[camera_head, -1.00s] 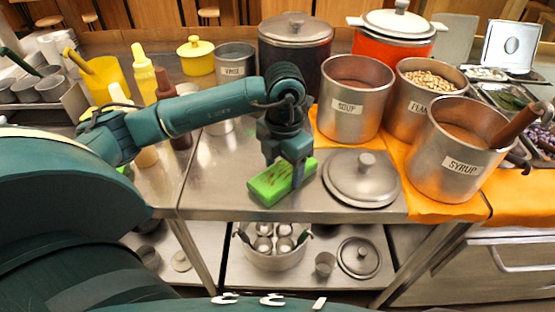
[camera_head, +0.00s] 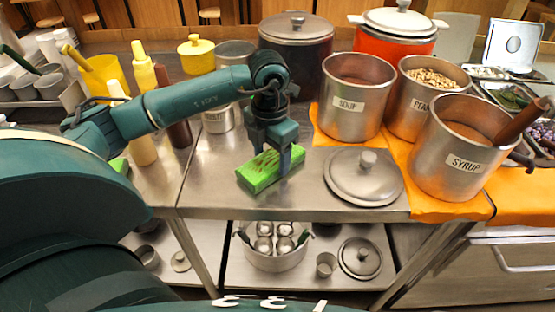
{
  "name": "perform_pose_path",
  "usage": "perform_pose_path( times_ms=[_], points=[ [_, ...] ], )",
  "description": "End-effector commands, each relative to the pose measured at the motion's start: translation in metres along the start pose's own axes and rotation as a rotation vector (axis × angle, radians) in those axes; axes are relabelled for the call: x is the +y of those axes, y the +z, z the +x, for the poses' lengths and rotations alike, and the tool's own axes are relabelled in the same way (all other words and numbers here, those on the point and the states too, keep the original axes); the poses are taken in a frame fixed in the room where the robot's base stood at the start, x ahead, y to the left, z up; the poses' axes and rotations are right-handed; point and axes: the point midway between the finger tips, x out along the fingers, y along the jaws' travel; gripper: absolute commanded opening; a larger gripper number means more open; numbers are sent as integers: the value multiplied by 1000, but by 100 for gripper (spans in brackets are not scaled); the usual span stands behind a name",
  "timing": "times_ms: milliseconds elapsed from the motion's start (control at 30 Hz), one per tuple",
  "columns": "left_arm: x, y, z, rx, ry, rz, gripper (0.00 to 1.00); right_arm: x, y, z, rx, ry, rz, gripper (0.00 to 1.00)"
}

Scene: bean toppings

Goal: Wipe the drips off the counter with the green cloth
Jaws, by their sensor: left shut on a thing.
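The green cloth (camera_head: 256,180) is a folded, block-like piece with brown stains on its top. It is on or just above the steel counter (camera_head: 225,203), left of the loose pot lid. My left gripper (camera_head: 276,171) points down and is shut on the cloth; its fingers hide part of it. I cannot make out separate drips on the counter around the cloth. My right gripper is not in view.
A steel lid (camera_head: 363,178) lies right of the cloth. The soup pot (camera_head: 352,95), peanut pot (camera_head: 408,110) and syrup pot (camera_head: 450,150) stand on orange cloth at the right. Bottles (camera_head: 143,145) stand at the left. The counter's front edge is close.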

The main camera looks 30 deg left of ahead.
Motion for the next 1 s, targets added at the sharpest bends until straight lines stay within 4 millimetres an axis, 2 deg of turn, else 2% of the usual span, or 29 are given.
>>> perform_pose_path(
  times_ms=[167,567,1000],
  points=[
    [10,-1,2,4,3,-3,45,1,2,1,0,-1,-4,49],
    [10,-1,-2,3,3,-3,45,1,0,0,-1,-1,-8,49],
    [9,0,-42,-1,1,-2,45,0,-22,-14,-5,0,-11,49]
  ],
)
